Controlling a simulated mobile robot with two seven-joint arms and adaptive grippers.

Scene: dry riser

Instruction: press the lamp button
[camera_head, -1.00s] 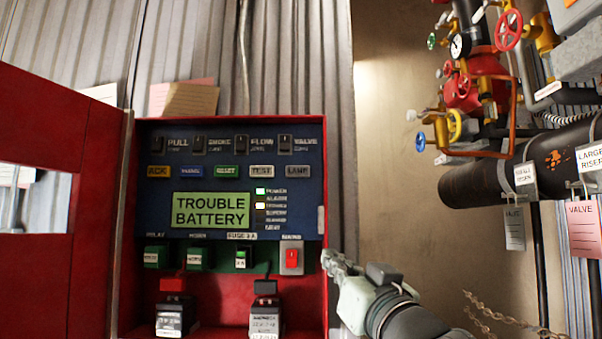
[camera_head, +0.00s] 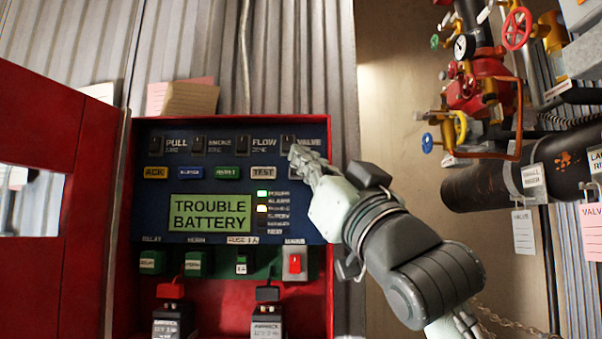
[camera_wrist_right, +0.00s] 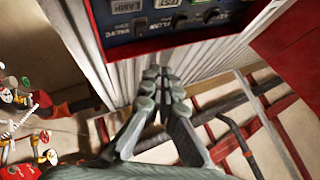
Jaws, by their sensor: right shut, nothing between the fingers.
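The grey lamp button (camera_wrist_right: 126,5) shows at the top edge of the right wrist view, on the blue panel face. In the head view my right gripper covers most of it, at the right end of the button row, beside the test button (camera_head: 263,173). My right gripper (camera_head: 298,156) is shut and empty, its fingertips over the panel's upper right, near the valve switch. In the right wrist view its closed fingertips (camera_wrist_right: 158,73) appear below the panel's edge in the picture. I cannot tell whether they touch the panel. My left gripper is not in view.
The red cabinet door (camera_head: 85,110) stands open at the left. The display (camera_head: 210,212) reads TROUBLE BATTERY. Pipes and valves (camera_head: 480,85) stand at the right.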

